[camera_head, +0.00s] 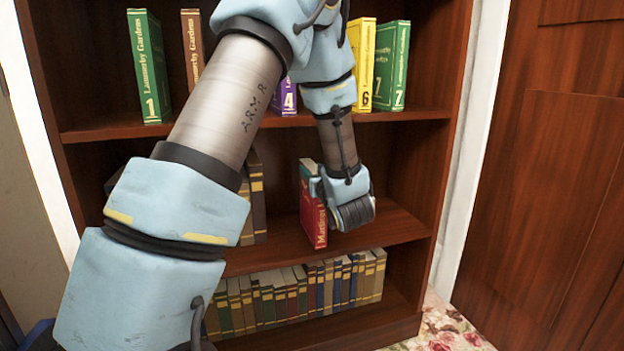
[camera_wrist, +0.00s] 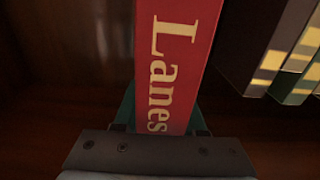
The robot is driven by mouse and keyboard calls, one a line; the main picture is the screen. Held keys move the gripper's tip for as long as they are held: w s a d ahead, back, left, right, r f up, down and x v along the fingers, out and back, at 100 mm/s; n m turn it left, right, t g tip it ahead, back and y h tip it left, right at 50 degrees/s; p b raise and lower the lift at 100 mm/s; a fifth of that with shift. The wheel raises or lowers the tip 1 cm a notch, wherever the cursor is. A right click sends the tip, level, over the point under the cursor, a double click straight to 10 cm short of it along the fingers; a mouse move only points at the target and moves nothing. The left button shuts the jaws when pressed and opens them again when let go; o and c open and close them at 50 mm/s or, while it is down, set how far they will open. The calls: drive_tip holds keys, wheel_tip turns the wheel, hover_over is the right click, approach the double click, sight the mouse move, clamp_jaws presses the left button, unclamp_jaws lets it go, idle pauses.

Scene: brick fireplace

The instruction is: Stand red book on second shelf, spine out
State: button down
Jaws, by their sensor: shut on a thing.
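The red book (camera_head: 313,208) stands about upright at the middle shelf (camera_head: 385,222) of the bookcase in the head view. Its spine with yellow lettering faces out toward the room. In the wrist view the red spine (camera_wrist: 178,65) reads "Lanes". My gripper (camera_wrist: 160,126) is shut on the red book, with a green finger showing on each side of it. In the head view my gripper (camera_head: 318,188) reaches in from the right and hides part of the book. I cannot tell whether the book's bottom touches the shelf.
Brown and dark books (camera_head: 257,200) stand on the same shelf to the left, partly behind my arm. The shelf right of the red book is bare. Numbered books (camera_head: 392,65) stand above. A row of old books (camera_head: 290,292) fills the bottom shelf.

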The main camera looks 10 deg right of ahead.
drive_tip(key=shift+w+f, duration=0.25)
drive_tip(key=shift+f, duration=0.45)
drive_tip(key=shift+c, duration=2.4)
unclamp_jaws()
drive_tip(key=s+d+p, duration=0.1)
drive_tip(key=s, duration=1.1)
drive_tip(key=shift+d, duration=0.25)
